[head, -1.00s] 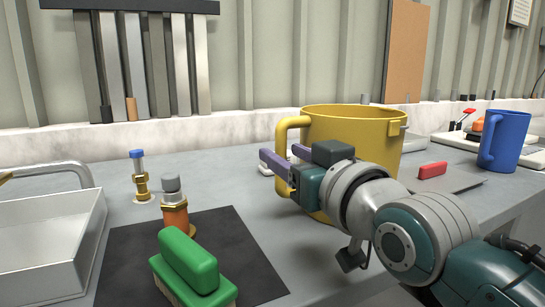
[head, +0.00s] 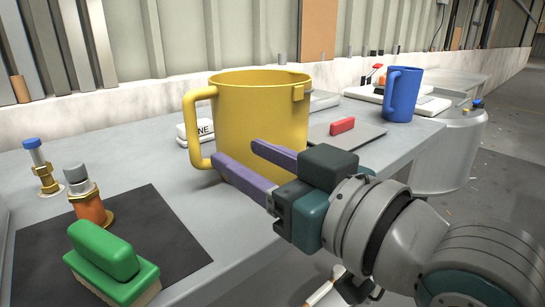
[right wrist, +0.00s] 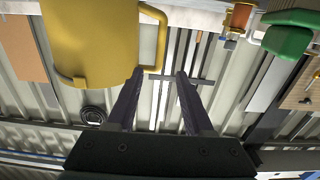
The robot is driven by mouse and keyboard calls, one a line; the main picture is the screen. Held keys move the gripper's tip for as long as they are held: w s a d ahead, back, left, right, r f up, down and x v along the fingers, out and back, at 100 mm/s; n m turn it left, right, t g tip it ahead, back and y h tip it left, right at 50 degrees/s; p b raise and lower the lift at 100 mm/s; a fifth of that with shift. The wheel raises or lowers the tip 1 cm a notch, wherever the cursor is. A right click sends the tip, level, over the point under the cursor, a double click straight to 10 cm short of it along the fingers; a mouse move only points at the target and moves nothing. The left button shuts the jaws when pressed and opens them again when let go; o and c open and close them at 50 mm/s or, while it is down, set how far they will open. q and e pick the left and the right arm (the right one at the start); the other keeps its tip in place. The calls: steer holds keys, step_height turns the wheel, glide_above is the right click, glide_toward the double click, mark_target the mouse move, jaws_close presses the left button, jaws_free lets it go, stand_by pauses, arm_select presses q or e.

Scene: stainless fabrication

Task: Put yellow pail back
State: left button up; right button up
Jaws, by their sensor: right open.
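The yellow pail (head: 262,118) stands upright on the grey bench, its handle (head: 195,125) on the left side. My right gripper (head: 233,151) is open and empty, its purple fingers in front of the pail's lower wall and just right of the handle. In the right wrist view the pail (right wrist: 90,45) appears upside down at upper left, with its handle (right wrist: 162,40) above the open fingers (right wrist: 159,74). Nothing is between the fingers. Whether a finger touches the pail I cannot tell. My left gripper is not in view.
A green brush (head: 110,262) lies on a black mat (head: 165,235), with an orange and brass fitting (head: 88,205) behind it. A blue mug (head: 402,95) and a red block (head: 342,126) are right of the pail. The bench edge runs beneath my right arm.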

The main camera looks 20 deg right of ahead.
steer(key=s+d+f+g+h, duration=0.2)
steer(key=s+f+g, duration=0.2)
steer(key=s, duration=0.3)
steer(key=s+d+f+m+g+h, duration=0.1)
steer(key=s+d+f+g+h, duration=0.1)
steer(key=s, duration=0.6)
steer(key=s+d+f+m+g+h, duration=0.1)
steer(key=s+d+f+g, duration=0.3)
steer(key=s+f+g, duration=0.3)
steer(key=shift+s+d+f+h, duration=0.15)
steer(key=shift+s+f+h, duration=0.25)
steer(key=shift+s+f, duration=0.15)
steer(key=shift+r, duration=0.1)
step_height(320, 180, up, 59)
steer(key=p, duration=5.9)
steer(key=shift+r, duration=0.15)
